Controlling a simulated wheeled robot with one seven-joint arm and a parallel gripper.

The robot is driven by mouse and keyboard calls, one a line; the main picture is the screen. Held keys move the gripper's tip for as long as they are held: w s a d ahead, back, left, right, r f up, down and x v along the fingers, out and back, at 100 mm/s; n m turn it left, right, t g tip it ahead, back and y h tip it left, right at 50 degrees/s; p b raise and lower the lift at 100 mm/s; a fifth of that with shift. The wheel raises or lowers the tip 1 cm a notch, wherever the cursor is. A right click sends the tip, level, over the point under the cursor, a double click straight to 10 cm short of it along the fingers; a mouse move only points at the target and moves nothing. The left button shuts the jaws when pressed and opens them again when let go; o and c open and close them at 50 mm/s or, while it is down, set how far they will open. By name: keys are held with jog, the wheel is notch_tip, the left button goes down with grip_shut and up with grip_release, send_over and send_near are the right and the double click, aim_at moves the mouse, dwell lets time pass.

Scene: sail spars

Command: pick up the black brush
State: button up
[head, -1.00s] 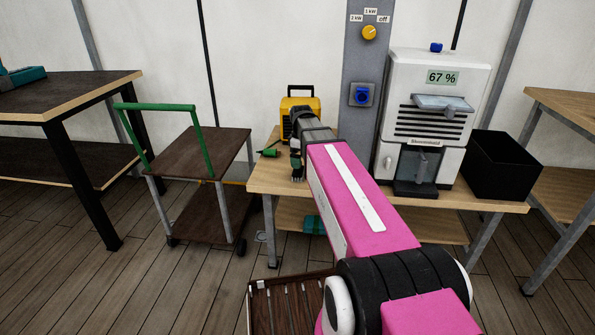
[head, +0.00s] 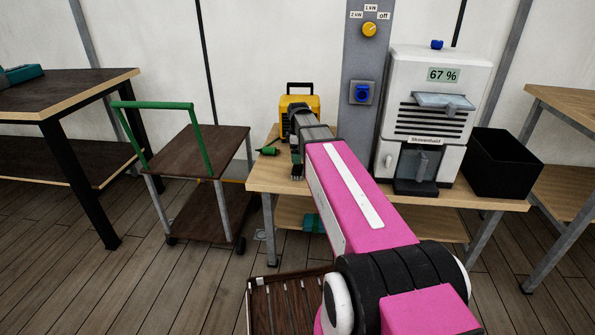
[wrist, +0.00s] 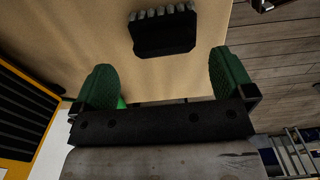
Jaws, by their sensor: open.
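The black brush (wrist: 163,35) lies on the light wooden tabletop (wrist: 85,30) in the wrist view, with a row of grey bristles along its upper side. My gripper (wrist: 162,78) is open, its two green pads wide apart. In the picture the brush is above the gap between the pads, apart from both. Nothing is held. In the head view my gripper (head: 297,168) hangs over the left end of the wooden bench (head: 258,178); I cannot clearly make out the brush there.
A green object (head: 268,151) lies on the bench near my gripper. A yellow case (head: 300,103) stands behind it. A white machine (head: 395,120) and a black bin (head: 500,165) stand to the right. A cart with a green handle (head: 152,106) is at the left.

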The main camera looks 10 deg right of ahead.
notch_tip(320, 180, down, 5)
jog(key=shift+s+a+r, duration=0.1)
jog(key=shift+s+a, duration=0.05)
jog(key=c, duration=1)
jog(key=shift+r, duration=0.1)
jog(key=shift+r, duration=0.5)
jog(key=r, duration=0.3)
jog(key=shift+s+a+r, duration=0.3)
jog(key=shift+a, duration=0.05)
jog(key=s+a+r, duration=0.5)
jog(key=a+r, duration=0.1)
jog(key=a, duration=0.3)
jog(key=s+d+r+m, duration=0.1)
jog(key=d+m, duration=0.2)
jog(key=m, duration=0.1)
jog(key=s+d+r+m, duration=0.2)
jog(key=d+m, duration=0.1)
jog(key=m, duration=0.2)
jog(key=s+d+r+m, duration=0.2)
jog(key=d+m, duration=0.1)
jog(key=m, duration=0.2)
jog(key=shift+s+d+r, duration=0.1)
jog(key=shift+s+d, duration=0.1)
jog(key=shift+d, duration=0.15)
